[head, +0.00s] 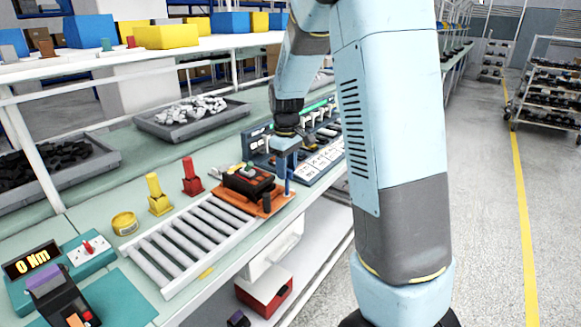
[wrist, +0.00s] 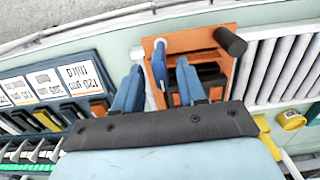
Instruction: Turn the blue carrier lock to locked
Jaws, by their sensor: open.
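The blue carrier lock (wrist: 159,62) shows in the wrist view as an upright blue handle near the left edge of the orange carrier (wrist: 207,40). My gripper (wrist: 161,68) is open, with one blue finger on each side of the lock; I cannot tell whether either finger touches it. In the head view my gripper (head: 288,178) points down at the carrier's right end, and the lock cannot be told apart from the fingers. A dark breaker (head: 248,182) sits on the orange carrier (head: 268,207).
A roller conveyor (head: 190,240) adjoins the carrier. Red (head: 192,178) and yellow (head: 157,195) upright pieces and a yellow round piece (head: 125,223) stand behind it. A blue rack with labelled white cards (head: 318,160) is close on the right. A grey tray (head: 190,118) lies behind.

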